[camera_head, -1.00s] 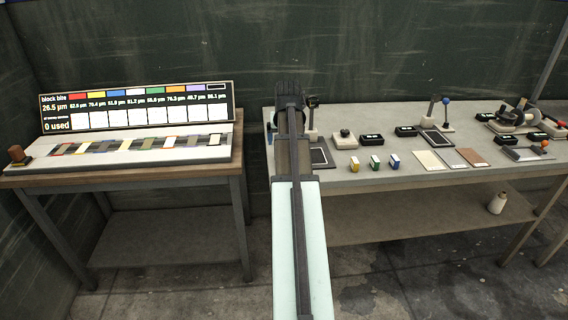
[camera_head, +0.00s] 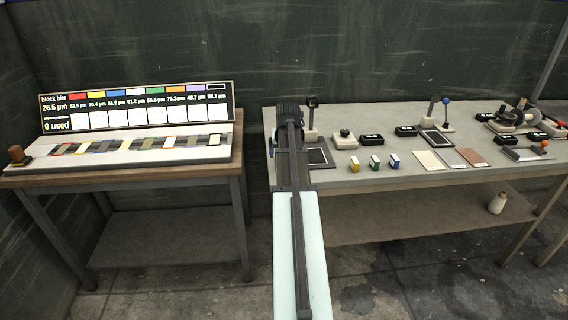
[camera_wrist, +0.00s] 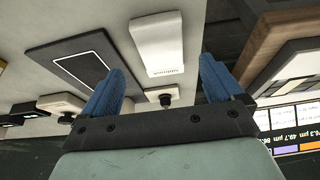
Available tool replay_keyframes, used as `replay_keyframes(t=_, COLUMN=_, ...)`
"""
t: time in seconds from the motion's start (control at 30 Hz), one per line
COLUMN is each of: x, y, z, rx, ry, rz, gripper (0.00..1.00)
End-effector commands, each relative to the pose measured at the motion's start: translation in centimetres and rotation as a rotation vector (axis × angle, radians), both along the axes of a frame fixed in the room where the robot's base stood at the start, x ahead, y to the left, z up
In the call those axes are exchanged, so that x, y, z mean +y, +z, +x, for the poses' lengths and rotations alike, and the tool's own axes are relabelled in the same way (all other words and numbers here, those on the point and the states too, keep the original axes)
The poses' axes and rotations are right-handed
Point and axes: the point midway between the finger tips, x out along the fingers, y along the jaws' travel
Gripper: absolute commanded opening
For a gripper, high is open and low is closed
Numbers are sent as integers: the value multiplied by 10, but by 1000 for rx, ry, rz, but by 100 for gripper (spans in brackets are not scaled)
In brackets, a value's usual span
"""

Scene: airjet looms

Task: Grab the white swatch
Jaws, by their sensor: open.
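A row of swatches (camera_head: 140,147) lies on the pale sloped board on the left table. They are small, and I cannot tell for sure which is white. A flat cream-white sheet (camera_head: 429,161) also lies on the right table, beside a grey and a brown one. My gripper (camera_wrist: 163,67) shows two blue fingers, spread apart with nothing gripped. In the wrist view a white block (camera_wrist: 158,42) with small lettering lies beyond the gap between them.
A display panel (camera_head: 137,107) stands behind the sloped board (camera_head: 120,158). Small yellow, green and blue blocks (camera_head: 375,163) and a dark framed pad (camera_head: 319,155) are on the right table (camera_head: 350,182). A floor gap separates the tables.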

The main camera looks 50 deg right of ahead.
Motion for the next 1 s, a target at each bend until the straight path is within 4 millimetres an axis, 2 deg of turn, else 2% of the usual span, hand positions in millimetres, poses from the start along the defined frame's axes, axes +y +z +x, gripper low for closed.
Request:
replay_keyframes(t=0.43, x=-11, y=-43, z=15, rx=-1, ry=0, rz=1, gripper=94)
replay_keyframes(t=1.0, x=-12, y=-47, z=15, rx=-2, ry=0, rz=-1, gripper=94)
